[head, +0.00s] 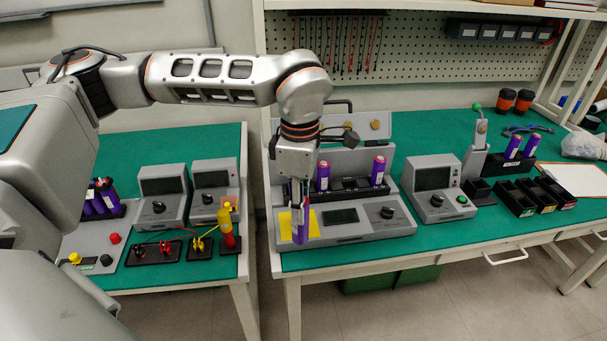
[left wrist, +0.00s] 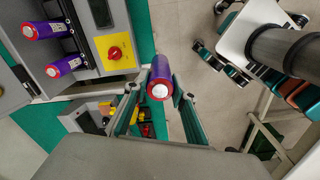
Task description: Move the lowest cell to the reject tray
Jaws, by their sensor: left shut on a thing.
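My left gripper (head: 300,207) points down in front of the grey cell tester (head: 350,232) and is shut on a purple cell (head: 300,232). The left wrist view shows this cell (left wrist: 161,72) end-on between the two fingers (left wrist: 158,100). Two other purple cells, a left one (head: 323,178) and a right one (head: 378,172), stand in the tester's black rack. Three small black trays stand at the right: left (head: 511,207), middle (head: 533,202) and right (head: 560,204). Their labels are too small to read, so I cannot tell which is the reject tray. My right gripper is not in view.
A grey meter (head: 436,190) and a post with a green knob (head: 478,140) stand between the tester and the trays. More purple cells (head: 513,147) stand in a rack behind the trays. A gap separates the two green benches. Open floor lies in front.

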